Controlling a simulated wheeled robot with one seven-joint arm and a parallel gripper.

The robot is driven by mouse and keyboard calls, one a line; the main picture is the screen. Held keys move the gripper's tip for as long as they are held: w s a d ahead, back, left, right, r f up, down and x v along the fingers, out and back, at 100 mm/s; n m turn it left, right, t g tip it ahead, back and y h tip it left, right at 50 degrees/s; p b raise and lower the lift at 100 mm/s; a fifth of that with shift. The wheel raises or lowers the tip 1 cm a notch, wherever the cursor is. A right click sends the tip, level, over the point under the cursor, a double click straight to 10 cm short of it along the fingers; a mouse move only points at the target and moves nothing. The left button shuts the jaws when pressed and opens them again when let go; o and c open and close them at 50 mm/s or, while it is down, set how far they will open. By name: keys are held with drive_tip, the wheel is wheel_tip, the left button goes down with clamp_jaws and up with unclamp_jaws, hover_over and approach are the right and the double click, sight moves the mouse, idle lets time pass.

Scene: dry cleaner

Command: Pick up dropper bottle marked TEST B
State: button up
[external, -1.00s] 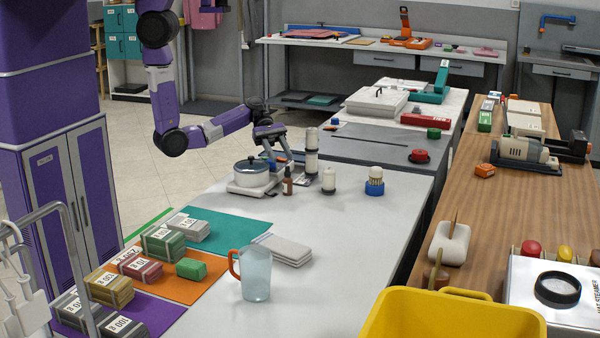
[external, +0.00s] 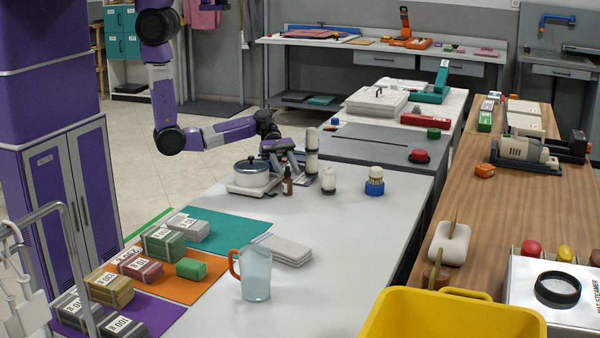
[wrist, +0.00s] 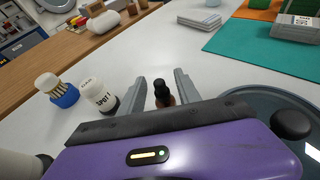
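The dropper bottle (external: 287,187), small and brown with a black top, stands upright on the light table just right of the lidded pot. In the wrist view the dropper bottle (wrist: 162,95) shows in the gap between my two grey fingers; its label cannot be read. My gripper (wrist: 158,88) is open, one finger on either side of the bottle in that view, with visible gaps. In the external view my gripper (external: 292,163) is low over the table, behind and slightly above the bottle. Whether the fingertips reach around it cannot be told.
The lidded pot (external: 254,174) sits close left of the bottle. A white bottle (external: 329,181) and a blue brush holder (external: 375,186) stand to the right, with stacked white containers (external: 311,155) behind. A jug (external: 255,275) and folded cloths (external: 286,250) are nearer the camera.

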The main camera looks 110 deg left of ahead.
clamp_jaws()
idle(1.3)
